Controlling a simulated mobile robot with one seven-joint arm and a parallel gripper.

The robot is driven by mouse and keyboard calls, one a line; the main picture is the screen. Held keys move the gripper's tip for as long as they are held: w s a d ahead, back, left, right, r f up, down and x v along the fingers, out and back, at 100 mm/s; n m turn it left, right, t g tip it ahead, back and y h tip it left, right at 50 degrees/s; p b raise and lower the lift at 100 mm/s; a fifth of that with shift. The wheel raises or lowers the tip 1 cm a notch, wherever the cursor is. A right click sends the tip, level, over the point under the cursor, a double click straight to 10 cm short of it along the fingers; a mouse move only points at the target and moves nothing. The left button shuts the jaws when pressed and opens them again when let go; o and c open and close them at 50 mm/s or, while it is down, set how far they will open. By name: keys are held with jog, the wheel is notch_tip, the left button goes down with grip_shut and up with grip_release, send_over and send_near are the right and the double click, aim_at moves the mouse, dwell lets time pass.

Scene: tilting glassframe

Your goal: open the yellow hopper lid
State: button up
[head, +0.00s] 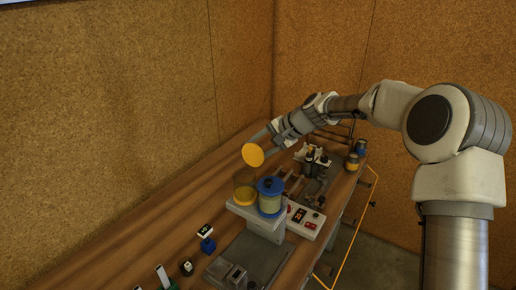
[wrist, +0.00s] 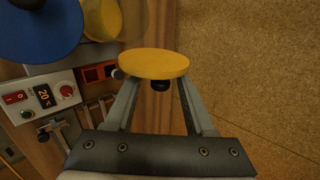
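The yellow lid (head: 253,155) is a round disc, tilted steeply up above the clear hopper (head: 244,180), which has yellow contents low inside. In the wrist view the yellow lid (wrist: 153,63) crosses in front of my fingertips and partly hides them. Its black knob (wrist: 160,86) sits on the side facing my gripper (wrist: 157,88), in the space between the two fingers. The fingers are spread apart with a clear gap on both sides of the knob. In the head view my gripper (head: 262,142) is right behind the lid; whether a finger touches it I cannot tell.
A second hopper with a blue lid (head: 270,185) stands right beside the clear one. Tools and jars crowd the far bench. The wooden bench (head: 165,210) left of the hoppers is mostly clear.

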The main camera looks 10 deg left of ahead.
jog(key=shift+d+r, duration=0.1)
jog(key=b+v, duration=0.2)
jog(key=v, duration=1.5)
jog(key=shift+s+d, duration=0.1)
jog(key=s+d+f+n+t+h, duration=0.1)
jog(key=s+d+h, duration=0.2)
jog(key=s+d, duration=0.3)
jog(key=s+d+f+n+t+h, duration=0.1)
jog(key=s+d, duration=0.5)
jog(key=s, duration=0.9)
jog(key=s+d+f+n+t+h, duration=0.1)
jog(key=s+d+f+n+h, duration=0.1)
jog(key=s+d, duration=0.4)
jog(key=s+f+h, duration=0.1)
jog(key=s+h, duration=0.1)
jog(key=s, duration=0.3)
jog(key=shift+s+n+t+h, duration=0.3)
jog(key=shift+h, duration=0.1)
